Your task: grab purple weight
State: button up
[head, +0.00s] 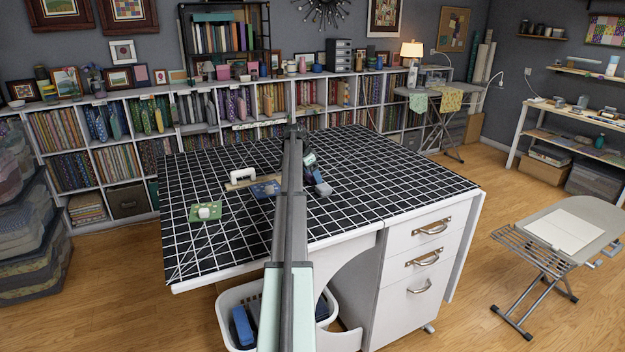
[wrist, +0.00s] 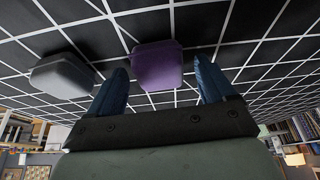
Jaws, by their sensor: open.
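The purple weight (wrist: 157,65) is a block with rounded corners on the black gridded table top. In the wrist view it shows between the two blue fingertips of my gripper (wrist: 163,78), with a gap on each side. The gripper is open and holds nothing. How far the fingertips are from the weight in depth is hard to tell. A grey weight (wrist: 62,76) lies to the left of the fingers in the wrist view. In the head view I cannot clearly make out the purple weight near my arm.
The cutting table (head: 222,247) carries a green piece with a white item (head: 206,212) and a white-handled tool (head: 242,175) at left. The table's right side is clear. A white basket (head: 228,312) stands below, and cubby shelves (head: 120,165) line the back.

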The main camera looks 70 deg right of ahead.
jog(key=shift+f, duration=0.2)
jog(key=c, duration=1.3)
jog(key=shift+o, duration=0.2)
jog(key=shift+r, duration=0.1)
